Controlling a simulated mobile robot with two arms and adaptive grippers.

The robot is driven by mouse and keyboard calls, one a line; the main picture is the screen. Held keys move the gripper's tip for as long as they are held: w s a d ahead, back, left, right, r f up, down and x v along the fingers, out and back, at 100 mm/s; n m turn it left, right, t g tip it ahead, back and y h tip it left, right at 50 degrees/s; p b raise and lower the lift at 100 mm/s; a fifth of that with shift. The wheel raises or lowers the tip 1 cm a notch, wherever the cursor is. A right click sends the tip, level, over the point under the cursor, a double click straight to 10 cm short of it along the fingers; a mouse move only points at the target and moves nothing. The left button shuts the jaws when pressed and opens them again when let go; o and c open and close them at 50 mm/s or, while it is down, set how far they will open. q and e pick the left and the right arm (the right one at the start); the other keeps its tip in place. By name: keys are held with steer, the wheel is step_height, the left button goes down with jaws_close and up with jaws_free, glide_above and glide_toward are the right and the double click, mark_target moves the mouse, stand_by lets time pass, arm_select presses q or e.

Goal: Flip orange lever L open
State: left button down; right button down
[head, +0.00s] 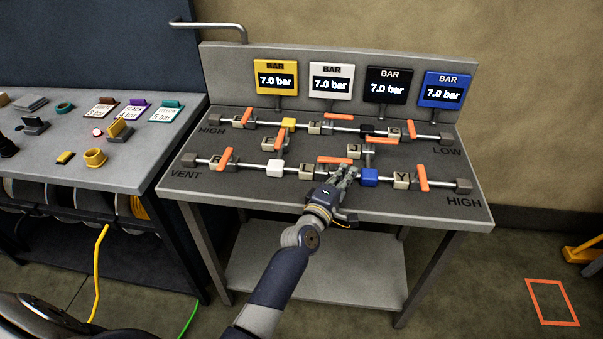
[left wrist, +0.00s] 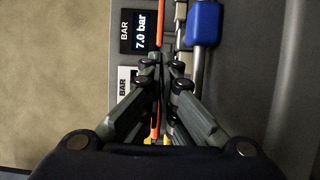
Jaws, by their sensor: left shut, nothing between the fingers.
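The block marked L (head: 306,173) sits on the front pipe of the grey panel (head: 250,188). An orange lever (head: 334,160) lies sideways along the pipe, just right of and above this block. My left gripper (head: 348,171) is shut and empty, reaching over the front pipe between the L block and the blue block (head: 369,176). Its fingers cover part of the pipe and lie close to the lever's right end; I cannot tell whether they touch it. In the left wrist view, the shut fingertips (left wrist: 166,62) are beside an orange strip (left wrist: 158,22). My right gripper is not in view.
Other orange levers stand close by, at the Y block (head: 421,172), the R block (head: 226,158) and the J block (head: 379,141). Gauges, such as the black one (head: 388,86), stand behind. A parts table (head: 60,167) is at the left.

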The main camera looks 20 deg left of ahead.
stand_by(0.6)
arm_select(q)
steer(key=s+a, duration=0.1)
steer(key=s, duration=1.1)
steer(key=shift+a, duration=0.2)
steer(key=shift+w, duration=0.1)
